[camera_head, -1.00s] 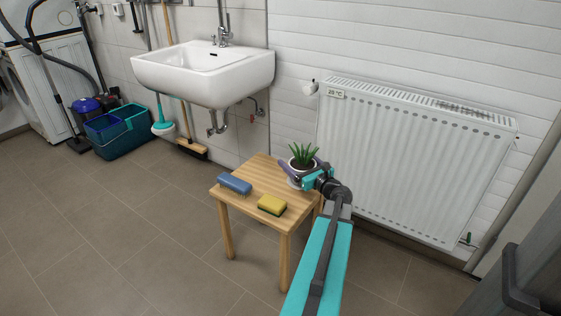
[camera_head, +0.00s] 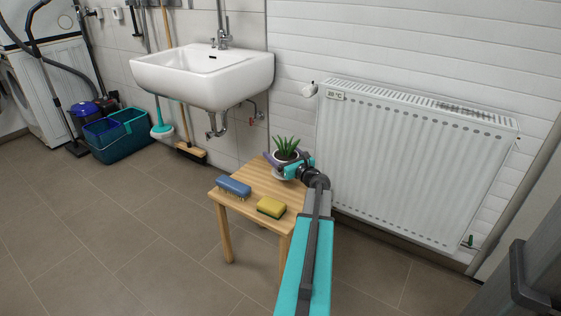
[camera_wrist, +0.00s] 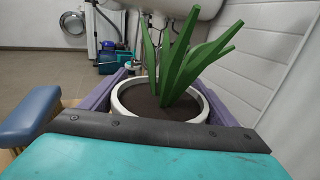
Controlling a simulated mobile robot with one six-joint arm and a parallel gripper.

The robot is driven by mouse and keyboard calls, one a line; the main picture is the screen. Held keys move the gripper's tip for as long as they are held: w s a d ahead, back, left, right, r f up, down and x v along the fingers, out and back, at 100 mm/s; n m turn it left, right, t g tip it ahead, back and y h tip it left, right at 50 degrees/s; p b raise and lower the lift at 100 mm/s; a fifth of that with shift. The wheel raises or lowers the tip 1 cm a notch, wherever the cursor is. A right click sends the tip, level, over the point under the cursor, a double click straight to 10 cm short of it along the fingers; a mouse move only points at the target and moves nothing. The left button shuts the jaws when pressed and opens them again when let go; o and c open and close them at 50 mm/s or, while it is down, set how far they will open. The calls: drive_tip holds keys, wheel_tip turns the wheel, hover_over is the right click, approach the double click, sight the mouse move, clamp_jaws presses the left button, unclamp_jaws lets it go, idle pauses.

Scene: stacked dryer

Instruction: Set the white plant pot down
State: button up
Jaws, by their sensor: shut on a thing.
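The white plant pot (camera_head: 281,171) holds a green spiky plant and is at the back right part of the small wooden table (camera_head: 251,202). My gripper (camera_head: 281,163) is shut on the pot, with a purple finger on either side of it. In the wrist view the pot (camera_wrist: 117,96) shows its white rim and dark soil, upright between the fingers. The pot's base is partly hidden by my gripper, so I cannot tell whether it touches the tabletop.
A white radiator (camera_head: 415,170) stands on the wall to the right, and a sink (camera_head: 203,75) hangs behind the table.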

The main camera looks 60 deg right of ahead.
drive_tip(key=shift+f+b, duration=0.7)
drive_tip(key=shift+f, duration=0.95)
drive_tip(key=shift+f, duration=0.15)
drive_tip(key=o, duration=1.6)
drive_tip(key=shift+o, duration=0.2)
drive_tip(key=p+v, duration=0.2)
drive_tip(key=v, duration=1)
